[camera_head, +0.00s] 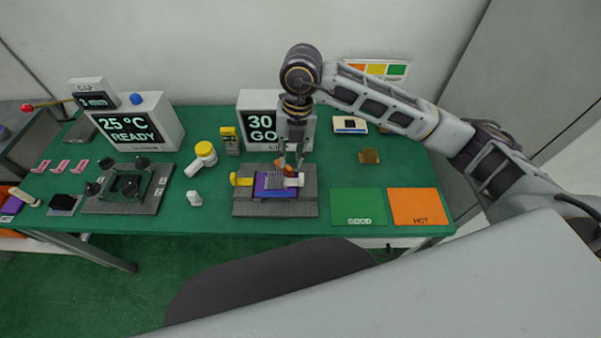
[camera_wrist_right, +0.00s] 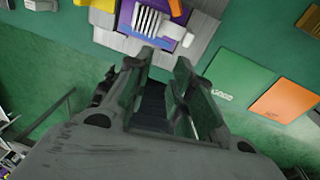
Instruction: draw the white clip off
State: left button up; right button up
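The white clip (camera_head: 298,181) is at the right side of the fixture, beside a finned block on a purple board (camera_head: 272,192). In the right wrist view a pale end of it (camera_wrist_right: 187,40) shows at the board's right edge. A yellow clip (camera_head: 240,180) is on the left side. My right gripper (camera_head: 291,162) points down just above and behind the fixture, close to the white clip. Its fingers (camera_wrist_right: 160,72) stand apart with nothing between them. Whether a finger touches the clip cannot be told. My left gripper is not in view.
An orange part (camera_head: 287,171) sits behind the clip. A timer display (camera_head: 258,125) stands behind the arm. Green (camera_head: 358,204) and orange (camera_head: 417,205) pads lie flat at right.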

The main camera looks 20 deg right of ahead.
aim_at(301, 176)
jog(key=d, duration=0.1)
jog(key=w+d+h, duration=0.1)
jog(key=d, duration=0.1)
jog(key=shift+w+d+r+m+h, duration=0.1)
jog(key=shift+w+r+m+h, duration=0.1)
jog(key=shift+r+m+h, duration=0.1)
jog(key=shift+f, duration=0.15)
jog(key=shift+f+p, duration=0.5)
jog(key=shift+f, duration=6.35)
grip_shut()
